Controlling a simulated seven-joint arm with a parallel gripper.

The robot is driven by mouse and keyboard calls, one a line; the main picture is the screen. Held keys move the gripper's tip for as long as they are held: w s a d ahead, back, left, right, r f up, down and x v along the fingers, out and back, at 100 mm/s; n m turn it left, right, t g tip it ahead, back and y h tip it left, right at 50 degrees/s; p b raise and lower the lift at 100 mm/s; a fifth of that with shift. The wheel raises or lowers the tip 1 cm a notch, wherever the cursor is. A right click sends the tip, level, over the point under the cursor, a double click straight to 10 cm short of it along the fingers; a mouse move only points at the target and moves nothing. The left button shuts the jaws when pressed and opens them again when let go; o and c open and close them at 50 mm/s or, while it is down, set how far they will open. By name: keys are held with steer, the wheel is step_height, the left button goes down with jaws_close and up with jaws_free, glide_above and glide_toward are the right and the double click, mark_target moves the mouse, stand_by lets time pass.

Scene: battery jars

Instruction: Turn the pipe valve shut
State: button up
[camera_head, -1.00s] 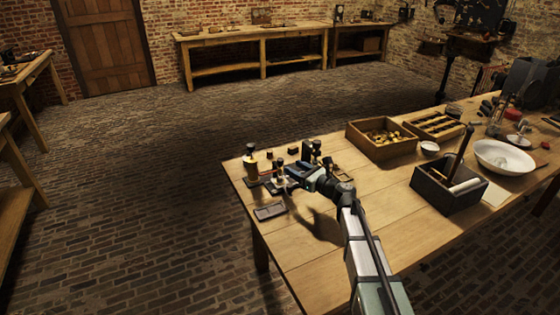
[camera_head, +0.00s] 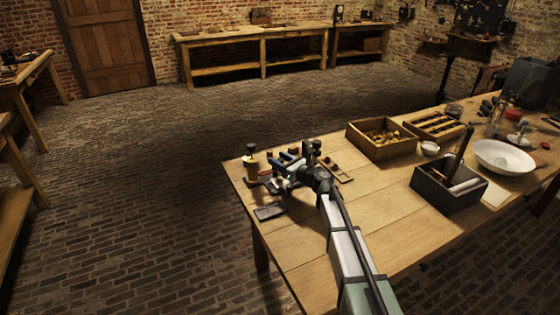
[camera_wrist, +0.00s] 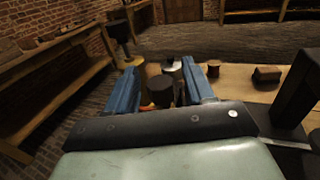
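My gripper (camera_head: 277,169) is at the far left corner of the workbench, low over a cluster of small fittings. In the wrist view its two blue fingers (camera_wrist: 160,78) are spread apart. A dark round-topped cylinder (camera_wrist: 160,92) shows in the gap between them, with a pale metal cylinder (camera_wrist: 173,68) just beyond. I cannot tell whether either finger touches anything. A brass cylinder with a black knob (camera_head: 251,169) stands upright left of the gripper in the head view. I cannot make out for sure which fitting is the pipe valve; the gripper partly hides the cluster.
A small dark tray (camera_head: 269,212) lies in front of the cluster. A dark upright post (camera_wrist: 296,88) stands close at the right in the wrist view. A wooden box of brass parts (camera_head: 360,143) and a dark caddy (camera_head: 436,196) stand farther right. The bench middle (camera_head: 385,215) is clear.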

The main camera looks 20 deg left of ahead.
steer(key=c, duration=0.9)
steer(key=shift+w+n+g+y, duration=0.2)
steer(key=shift+n+g+y, duration=0.2)
steer(key=shift+n+g, duration=0.45)
steer(key=shift+s+n+g+y, duration=0.15)
steer(key=shift+n+g, duration=0.2)
steer(key=shift+g, duration=0.35)
steer(key=shift+n+g+y, duration=0.15)
steer(key=shift+n+g, duration=0.15)
steer(key=shift+g, duration=0.35)
steer(key=o, duration=0.9)
steer(key=shift+o, duration=0.2)
steer(key=shift+d, duration=0.1)
steer(key=s+d, duration=0.2)
steer(key=d, duration=1.1)
steer(key=shift+s+d, duration=0.2)
steer(key=shift+s, duration=0.1)
steer(key=shift+w, duration=0.1)
